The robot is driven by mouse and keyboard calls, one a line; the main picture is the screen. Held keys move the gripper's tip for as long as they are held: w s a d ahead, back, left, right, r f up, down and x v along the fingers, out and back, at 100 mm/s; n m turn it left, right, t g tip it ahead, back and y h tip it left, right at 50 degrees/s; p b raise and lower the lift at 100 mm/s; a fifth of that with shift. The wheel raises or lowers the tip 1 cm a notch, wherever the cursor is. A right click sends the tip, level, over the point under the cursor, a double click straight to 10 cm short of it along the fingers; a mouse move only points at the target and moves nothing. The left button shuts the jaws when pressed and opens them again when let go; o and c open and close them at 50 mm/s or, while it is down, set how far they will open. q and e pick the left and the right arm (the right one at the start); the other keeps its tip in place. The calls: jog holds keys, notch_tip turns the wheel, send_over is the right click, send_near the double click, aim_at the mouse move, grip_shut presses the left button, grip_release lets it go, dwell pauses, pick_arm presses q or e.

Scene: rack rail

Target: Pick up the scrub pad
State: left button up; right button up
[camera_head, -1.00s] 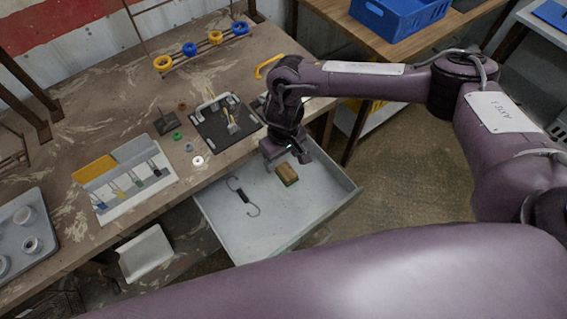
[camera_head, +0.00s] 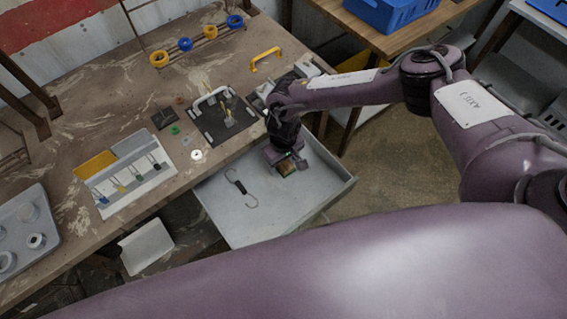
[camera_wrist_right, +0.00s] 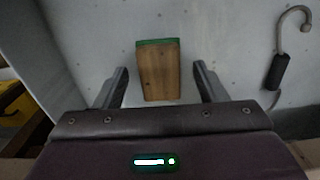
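The scrub pad (camera_wrist_right: 158,74), a brown block with a green layer along one edge, lies in the open drawer (camera_head: 231,226). In the head view the pad (camera_head: 285,168) is partly hidden by my right gripper (camera_head: 288,162), which is right above it. In the right wrist view my right gripper (camera_wrist_right: 160,88) is open. Its two fingers stand on either side of the pad, with a gap on each side. My left gripper is not in view; a large purple arm link of mine crosses the bottom of the head view.
A hook with a black grip (camera_head: 240,187) lies in the drawer left of the pad; it also shows in the wrist view (camera_wrist_right: 277,72). The drawer walls surround both. The workbench (camera_head: 110,120) above holds a dark board (camera_head: 215,128), a rack of rings (camera_head: 186,45) and a key tray (camera_head: 150,190).

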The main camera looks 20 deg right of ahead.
aim_at(284, 163)
jog(key=c, duration=0.9)
jog(key=shift+r, duration=0.1)
jog(key=shift+c, duration=0.2)
notch_tip(284, 163, up, 20)
